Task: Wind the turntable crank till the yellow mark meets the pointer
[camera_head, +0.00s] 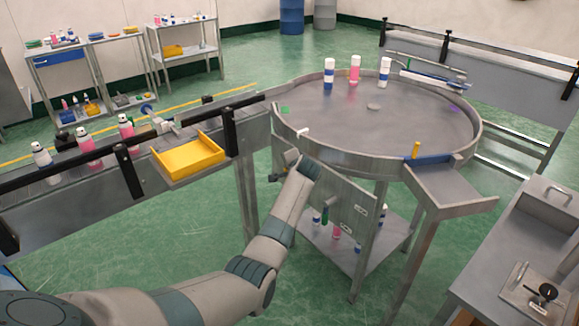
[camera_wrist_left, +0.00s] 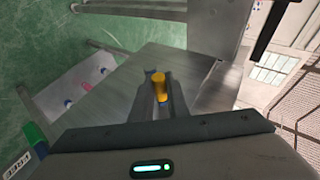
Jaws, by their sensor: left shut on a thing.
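The round metal turntable (camera_head: 345,128) stands in the middle of the head view. Its disc carries a green mark (camera_head: 285,109) at the left edge and a purple mark (camera_head: 455,108) at the right. No yellow mark is clear on the disc. In the left wrist view my left gripper (camera_wrist_left: 160,94) is shut on the orange-yellow crank handle (camera_wrist_left: 159,82). In the head view my left arm reaches below the rim and the grip is mostly hidden. My right gripper is not in view.
A metal outfeed shelf (camera_head: 450,188) juts out at the right. A workbench (camera_head: 480,275) is at the lower right.

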